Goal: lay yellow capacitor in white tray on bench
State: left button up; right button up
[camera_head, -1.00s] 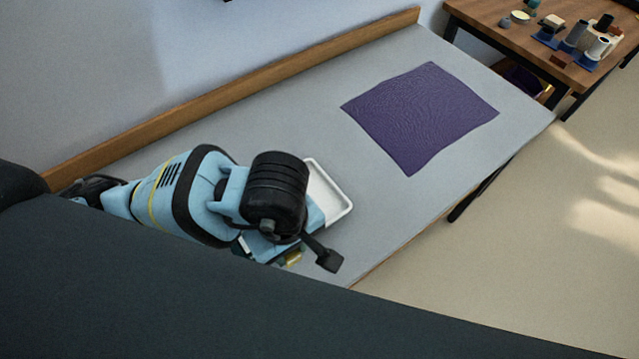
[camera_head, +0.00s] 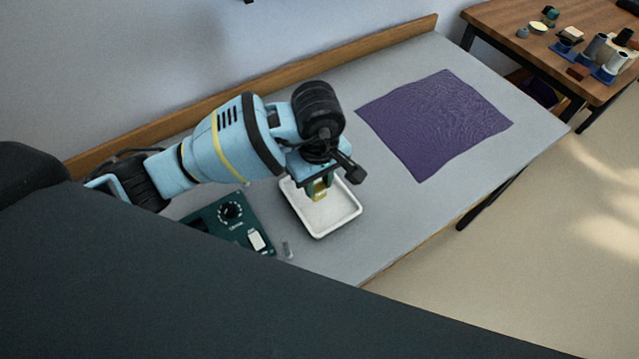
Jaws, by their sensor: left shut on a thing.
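The white tray (camera_head: 337,224) lies on the grey bench (camera_head: 400,215), partly covered from view by my left gripper. My left gripper (camera_head: 320,188) points down over the back part of the tray. It is shut on the yellow capacitor (camera_head: 319,195), of which only a small part shows between the fingers. The capacitor appears to be over the tray; I cannot tell whether it touches the tray floor. My right gripper is not in view.
A dark green panel (camera_head: 205,218) with a dial lies left of the tray, with a small clear piece (camera_head: 287,250) beside it. A purple cloth (camera_head: 435,122) lies flat farther back. A wooden table (camera_head: 497,22) with several parts stands at the back right. A wooden ledge (camera_head: 400,32) edges the bench.

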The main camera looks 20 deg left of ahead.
aim_at(320, 187)
pick_arm(q)
jog(key=shift+w+a+f, duration=0.1)
jog(key=shift+w, duration=0.7)
jog(key=shift+s+f, duration=0.1)
jog(key=shift+f, duration=1.6)
jog(key=shift+f, duration=0.15)
jog(key=o, duration=1)
jog(key=shift+c, duration=0.2)
notch_tip(320, 187, up, 12)
jog(key=shift+r+p, duration=0.15)
jog(key=shift+p, duration=0.15)
